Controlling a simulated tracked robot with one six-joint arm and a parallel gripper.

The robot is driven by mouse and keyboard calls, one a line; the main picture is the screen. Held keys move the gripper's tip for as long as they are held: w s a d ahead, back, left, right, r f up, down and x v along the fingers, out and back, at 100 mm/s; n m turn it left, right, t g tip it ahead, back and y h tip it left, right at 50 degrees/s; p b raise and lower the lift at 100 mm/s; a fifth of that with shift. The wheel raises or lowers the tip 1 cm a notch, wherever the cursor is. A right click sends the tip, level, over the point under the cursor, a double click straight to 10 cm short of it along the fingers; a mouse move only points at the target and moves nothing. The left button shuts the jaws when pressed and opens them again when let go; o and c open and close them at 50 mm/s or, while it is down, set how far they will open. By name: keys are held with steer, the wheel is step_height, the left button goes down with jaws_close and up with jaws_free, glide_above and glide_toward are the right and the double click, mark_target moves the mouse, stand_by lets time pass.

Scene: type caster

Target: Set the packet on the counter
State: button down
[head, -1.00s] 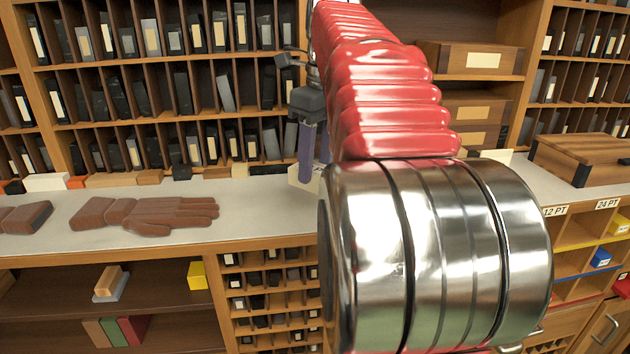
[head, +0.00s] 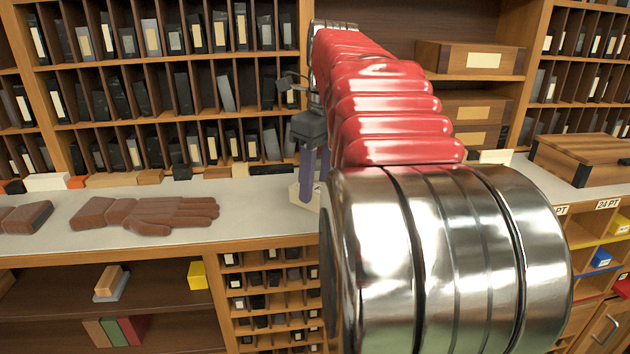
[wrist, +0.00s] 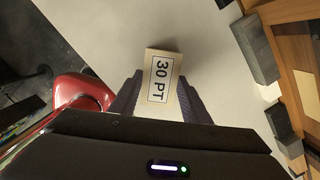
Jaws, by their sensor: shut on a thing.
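The packet is a small tan block with a white label reading "30 PT" (wrist: 160,80). In the wrist view it sits between the two dark fingers of my gripper (wrist: 159,92). My gripper is shut on it. In the head view my gripper (head: 308,188) points down over the counter (head: 255,215), and part of the packet (head: 294,194) shows at the fingertips. The packet is at or just above the grey counter top; I cannot tell whether it touches. My red and chrome arm hides the counter to the right of the gripper.
Brown gloves (head: 165,213) lie on the counter to the left. Small blocks (head: 110,181) line its back edge beneath the pigeonhole shelves (head: 150,128). A wooden box (head: 585,158) stands on the right. The counter between the gloves and my gripper is clear.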

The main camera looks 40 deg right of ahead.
steer(key=c, duration=1)
jaws_free()
step_height(320, 180, up, 12)
steer(key=s, duration=0.1)
steer(key=shift+s+d, duration=0.15)
steer(key=shift+s, duration=0.05)
stand_by(0.4)
